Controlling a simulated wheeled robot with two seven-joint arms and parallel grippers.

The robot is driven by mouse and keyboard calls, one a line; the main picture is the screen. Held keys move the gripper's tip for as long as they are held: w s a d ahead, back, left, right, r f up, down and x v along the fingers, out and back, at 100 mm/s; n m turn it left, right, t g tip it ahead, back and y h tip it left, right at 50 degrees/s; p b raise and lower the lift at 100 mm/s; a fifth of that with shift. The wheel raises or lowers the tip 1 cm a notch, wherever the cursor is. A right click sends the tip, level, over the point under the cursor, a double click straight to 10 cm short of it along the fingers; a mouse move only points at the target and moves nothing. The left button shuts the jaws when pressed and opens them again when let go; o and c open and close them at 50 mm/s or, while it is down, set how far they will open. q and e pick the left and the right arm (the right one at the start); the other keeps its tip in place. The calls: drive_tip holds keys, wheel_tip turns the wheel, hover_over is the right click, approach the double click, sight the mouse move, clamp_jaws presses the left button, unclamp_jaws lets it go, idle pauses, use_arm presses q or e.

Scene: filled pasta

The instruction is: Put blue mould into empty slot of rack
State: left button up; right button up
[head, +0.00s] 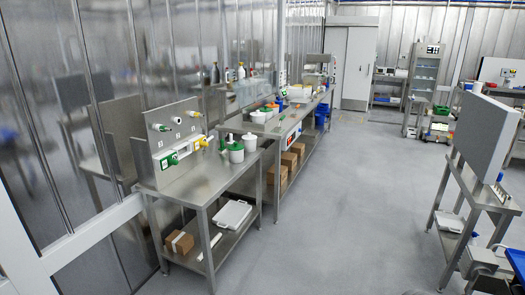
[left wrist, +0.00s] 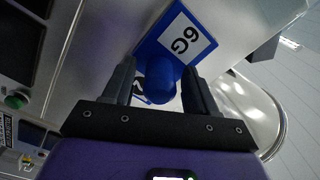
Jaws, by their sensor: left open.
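In the left wrist view, a blue rounded object (left wrist: 160,82), which looks like the blue mould, sits between the two dark fingers of my left gripper (left wrist: 158,76). The fingers stand apart on either side of it; I cannot tell whether either touches it. In the head view, an upright panel (head: 180,132) that looks like the rack stands on the near left table and carries several green, yellow and white pieces. I cannot make out the blue mould or either gripper there.
A grey board (head: 487,130) stands on a table at the right. The floor (head: 340,200) between is clear.

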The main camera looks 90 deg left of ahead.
idle(0.3)
use_arm(q)
drive_tip(key=shift+b, duration=0.5)
drive_tip(key=shift+r, duration=0.1)
drive_tip(key=c, duration=1)
drive_tip(key=shift+c, duration=0.2)
drive_tip(key=shift+s+a+b, duration=0.2)
drive_tip(key=shift+s+b, duration=0.2)
drive_tip(key=shift+s, duration=0.25)
drive_tip(key=shift+s, duration=0.15)
drive_tip(key=b+v, duration=0.2)
drive_tip(key=v, duration=0.4)
idle(1.0)
